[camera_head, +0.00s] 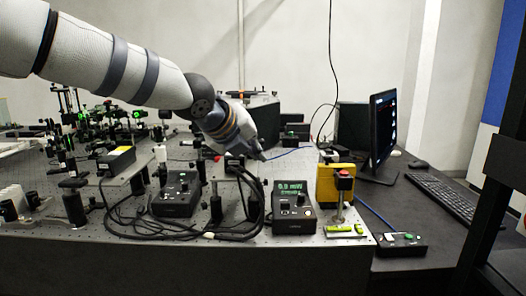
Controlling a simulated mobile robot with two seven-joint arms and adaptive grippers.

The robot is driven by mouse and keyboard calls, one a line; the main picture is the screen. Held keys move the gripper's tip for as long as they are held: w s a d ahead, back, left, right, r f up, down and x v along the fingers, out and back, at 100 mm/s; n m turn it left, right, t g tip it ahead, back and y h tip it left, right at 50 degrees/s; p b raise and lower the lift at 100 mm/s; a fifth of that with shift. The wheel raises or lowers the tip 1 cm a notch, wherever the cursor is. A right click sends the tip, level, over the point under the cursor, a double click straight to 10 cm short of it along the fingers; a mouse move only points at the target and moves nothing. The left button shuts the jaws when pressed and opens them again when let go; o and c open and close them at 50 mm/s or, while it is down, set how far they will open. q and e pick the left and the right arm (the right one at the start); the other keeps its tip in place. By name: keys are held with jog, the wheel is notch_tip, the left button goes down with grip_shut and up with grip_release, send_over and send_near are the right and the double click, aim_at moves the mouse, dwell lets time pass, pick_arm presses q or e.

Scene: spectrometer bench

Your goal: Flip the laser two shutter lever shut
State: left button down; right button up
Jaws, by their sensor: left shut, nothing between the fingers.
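My left gripper (261,156) is shut and empty, at the end of the white arm that comes in from the upper left. Its tip points down and right over the back-middle of the optical bench. A small black unit (234,161) with a pale label sits just left of and below the tip, with a small red part beside it. A black box with a yellow top (116,160) stands farther left. I cannot tell which unit is laser two, and I cannot make out its shutter lever. The arm hides part of the bench behind it. My right gripper is not in view.
A meter with a green display (293,190) and a black control box (178,194) stand near the front edge, with looping black cables (190,235) around them. A yellow unit (326,186) stands right. A monitor (382,125) and keyboard (442,196) are farther right.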

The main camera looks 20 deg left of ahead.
pick_arm(q)
jog(key=s+f+b+x, duration=0.1)
jog(key=b+x, duration=0.1)
jog(key=x, duration=0.8)
jog(key=r, duration=0.1)
jog(key=w+a+r, duration=0.1)
jog(key=r, duration=0.1)
jog(key=a+r, duration=0.1)
jog(key=shift+w+a+r, duration=0.2)
jog(key=shift+w+a, duration=0.05)
jog(key=shift+w, duration=0.05)
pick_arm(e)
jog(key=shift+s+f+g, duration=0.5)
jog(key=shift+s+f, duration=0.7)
